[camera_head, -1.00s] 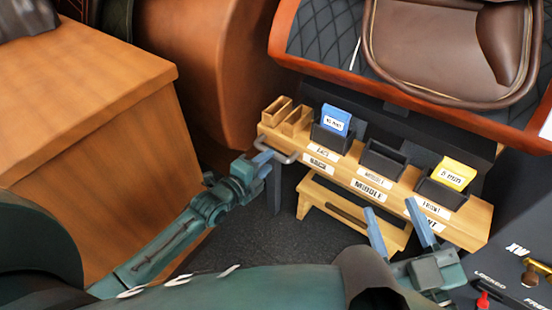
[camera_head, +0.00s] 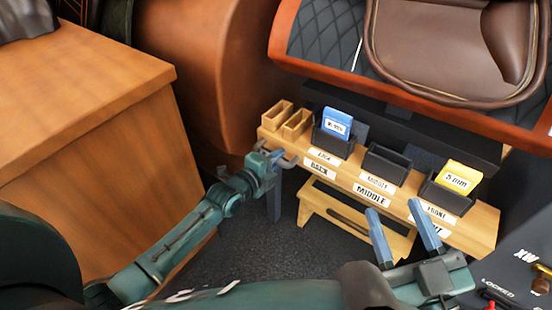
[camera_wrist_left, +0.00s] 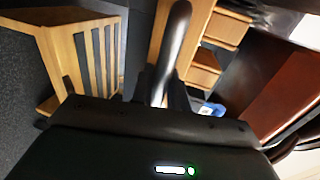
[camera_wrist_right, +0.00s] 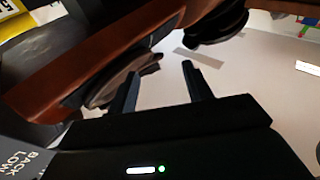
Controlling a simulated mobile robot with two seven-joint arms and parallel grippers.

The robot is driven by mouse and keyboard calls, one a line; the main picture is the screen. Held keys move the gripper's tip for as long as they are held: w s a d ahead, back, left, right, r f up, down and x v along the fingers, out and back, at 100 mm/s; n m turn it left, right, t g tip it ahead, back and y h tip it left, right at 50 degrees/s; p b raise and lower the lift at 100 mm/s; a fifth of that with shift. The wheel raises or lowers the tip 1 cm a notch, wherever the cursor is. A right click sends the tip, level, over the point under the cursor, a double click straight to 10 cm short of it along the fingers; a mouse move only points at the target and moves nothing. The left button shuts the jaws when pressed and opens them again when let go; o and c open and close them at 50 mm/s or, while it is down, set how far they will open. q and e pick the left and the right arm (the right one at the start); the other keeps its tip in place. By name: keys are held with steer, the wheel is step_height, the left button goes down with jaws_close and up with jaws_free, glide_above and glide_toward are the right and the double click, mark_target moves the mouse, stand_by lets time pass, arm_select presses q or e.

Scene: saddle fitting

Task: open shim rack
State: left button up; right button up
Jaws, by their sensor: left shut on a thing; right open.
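The shim rack (camera_head: 405,203) is a wooden shelf with BACK, MIDDLE and FRONT labels. A grey metal handle (camera_head: 288,162) is at its left end. My left gripper (camera_head: 273,160) is shut on this handle, which also runs between its fingers in the left wrist view (camera_wrist_left: 172,50). A blue shim block (camera_head: 337,123) stands in the back black holder and a yellow 5 mm block (camera_head: 460,177) in the front one. The middle black holder (camera_head: 386,165) looks empty. My right gripper (camera_head: 402,228) is open and empty, in front of the rack near its FRONT end.
A wooden step (camera_head: 345,208) is below the rack. A brown saddle (camera_head: 440,45) lies on the quilted, red-edged stand behind. A wooden box (camera_head: 80,140) is at left. A dark panel marked LOCKED (camera_head: 500,283) is at lower right. Dark floor lies between.

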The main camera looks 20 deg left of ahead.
arm_select(q)
jaws_close()
arm_select(e)
steer(key=shift+f, duration=0.15)
steer(key=shift+f, duration=0.1)
arm_select(q)
steer(key=shift+s, duration=0.2)
steer(key=f+p+v, duration=0.2)
steer(key=p+v, duration=0.6)
steer(key=v, duration=0.4)
steer(key=shift+s+f, duration=0.3)
arm_select(e)
steer(key=shift+d+g+h, duration=1)
steer(key=shift+d+h, duration=0.05)
steer(key=shift+h, duration=0.25)
arm_select(q)
steer(key=shift+a, duration=0.1)
